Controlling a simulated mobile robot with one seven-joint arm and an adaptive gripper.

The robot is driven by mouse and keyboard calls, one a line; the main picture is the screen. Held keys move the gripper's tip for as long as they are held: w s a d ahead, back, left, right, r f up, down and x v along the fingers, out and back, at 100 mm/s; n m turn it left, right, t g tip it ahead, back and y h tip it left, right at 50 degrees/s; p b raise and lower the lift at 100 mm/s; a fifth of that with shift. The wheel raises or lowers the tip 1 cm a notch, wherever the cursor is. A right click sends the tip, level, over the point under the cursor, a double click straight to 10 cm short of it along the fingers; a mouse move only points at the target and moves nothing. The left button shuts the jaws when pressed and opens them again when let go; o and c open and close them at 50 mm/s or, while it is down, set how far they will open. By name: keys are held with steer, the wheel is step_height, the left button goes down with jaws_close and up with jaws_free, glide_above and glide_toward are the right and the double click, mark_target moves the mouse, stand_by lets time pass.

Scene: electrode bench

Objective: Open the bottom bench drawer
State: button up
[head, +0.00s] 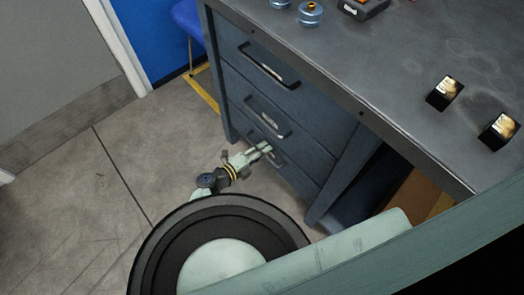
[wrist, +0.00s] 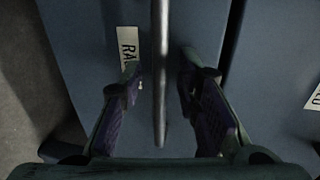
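The bottom bench drawer (head: 292,182) is the lowest of three blue-grey drawers in the head view and sits flush with the bench front. Its bar handle (head: 279,161) is partly hidden by my gripper (head: 265,149), which is at the handle. In the wrist view the handle (wrist: 160,85) runs vertically between the two fingers of my gripper (wrist: 159,72). The fingers are apart, with a visible gap on each side of the bar. A white label (wrist: 128,50), partly covered, is on the drawer front (wrist: 90,60) behind.
The middle drawer handle (head: 268,117) and top drawer handle (head: 269,66) stick out above my gripper. The bench top (head: 400,65) overhangs on the right and carries small items. A blue chair (head: 188,22) stands behind the bench. The floor (head: 100,170) to the left is clear.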

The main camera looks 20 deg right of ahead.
steer(key=shift+c, duration=0.2)
jaws_close()
stand_by(0.7)
